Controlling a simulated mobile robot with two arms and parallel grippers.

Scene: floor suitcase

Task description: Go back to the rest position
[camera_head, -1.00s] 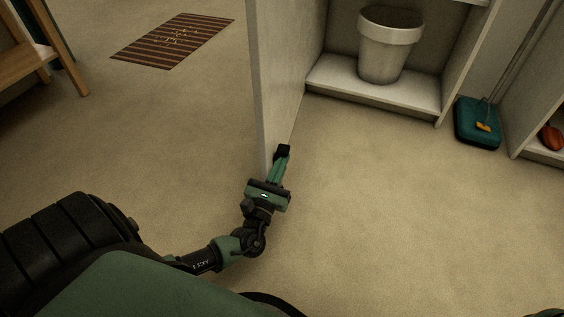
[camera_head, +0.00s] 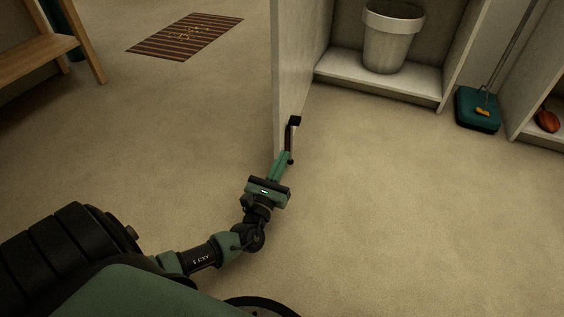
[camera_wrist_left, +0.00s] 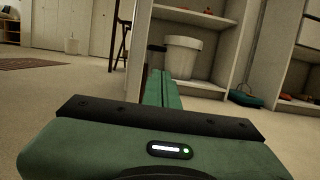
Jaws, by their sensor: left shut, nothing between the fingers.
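My left gripper (camera_head: 285,158) is shut, with nothing between its green fingers. It is just in front of the near edge of the open white cabinet door (camera_head: 276,90), a little below the door's black handle (camera_head: 292,133). I cannot tell whether the fingertips touch the handle. In the left wrist view the closed fingers of the gripper (camera_wrist_left: 161,85) point ahead towards the open cabinet, with the dark handle (camera_wrist_left: 156,52) beyond their tips. My right gripper is not in view.
A whitish bucket (camera_head: 390,38) stands on the cabinet's bottom shelf (camera_head: 385,78). A teal dustpan (camera_head: 477,110) is to its right, and a red-orange object (camera_head: 547,121) lies in another compartment. A striped mat (camera_head: 185,37) and a wooden bench (camera_head: 35,55) are at the left. The floor between is clear.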

